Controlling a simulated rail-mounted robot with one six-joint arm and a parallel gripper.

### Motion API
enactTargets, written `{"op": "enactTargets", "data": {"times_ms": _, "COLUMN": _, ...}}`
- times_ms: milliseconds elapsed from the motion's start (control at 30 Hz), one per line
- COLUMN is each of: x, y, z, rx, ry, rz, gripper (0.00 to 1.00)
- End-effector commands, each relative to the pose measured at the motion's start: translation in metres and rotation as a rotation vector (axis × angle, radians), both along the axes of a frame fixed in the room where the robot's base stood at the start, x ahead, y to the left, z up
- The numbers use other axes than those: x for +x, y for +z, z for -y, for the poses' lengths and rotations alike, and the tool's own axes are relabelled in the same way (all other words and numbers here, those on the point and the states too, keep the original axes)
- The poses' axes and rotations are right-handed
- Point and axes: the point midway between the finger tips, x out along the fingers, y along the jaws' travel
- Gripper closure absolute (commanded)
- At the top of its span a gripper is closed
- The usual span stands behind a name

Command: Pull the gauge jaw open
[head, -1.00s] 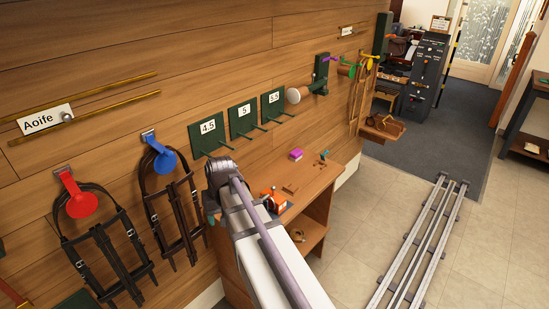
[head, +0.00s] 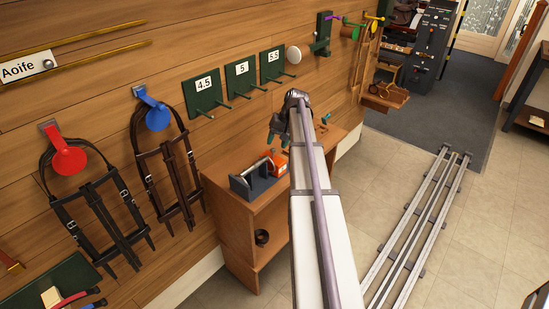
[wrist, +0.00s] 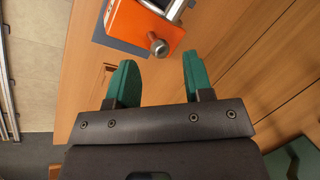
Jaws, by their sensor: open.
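An orange gauge-like block (wrist: 140,24) with bright metal parts lies at the top of the wrist view, on a dark grey-blue pad. A round metal knob (wrist: 158,46) sticks out of its near side. The orange block also shows in the head view (head: 280,162), partly behind my arm. My gripper (wrist: 159,60) is open and empty, its two green fingers apart. In the picture the knob lies between the fingertip lines, near their tips; I cannot tell whether it is at their depth. In the head view my gripper (head: 277,130) hangs above the bench.
A grey tool tray (head: 252,182) stands left of the orange block on the wooden bench (head: 228,205). Green size boards with pegs (head: 240,84) and bridles (head: 165,165) hang on the wall. A floor rail (head: 425,230) runs at the right, with open floor around it.

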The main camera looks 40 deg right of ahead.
Motion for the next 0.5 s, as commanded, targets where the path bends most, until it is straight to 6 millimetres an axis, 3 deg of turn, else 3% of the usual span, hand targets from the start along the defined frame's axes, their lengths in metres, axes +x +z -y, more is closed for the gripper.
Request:
{"op": "enactTargets", "data": {"times_ms": 33, "x": 0.0021, "y": -0.0211, "z": -0.0034, "rx": 0.0, "ry": 0.001, "rz": 0.0, "gripper": 0.53}}
{"op": "enactTargets", "data": {"times_ms": 100, "x": 0.0043, "y": -0.0285, "z": -0.0066, "rx": 0.0, "ry": 0.001, "rz": 0.0, "gripper": 0.53}}
{"op": "enactTargets", "data": {"times_ms": 400, "x": 0.0061, "y": -0.0277, "z": -0.0092, "rx": 0.0, "ry": 0.0, "rz": 0.0, "gripper": 0.53}}
{"op": "enactTargets", "data": {"times_ms": 500, "x": 0.0061, "y": -0.0277, "z": -0.0092, "rx": 0.0, "ry": 0.0, "rz": 0.0, "gripper": 0.62}}
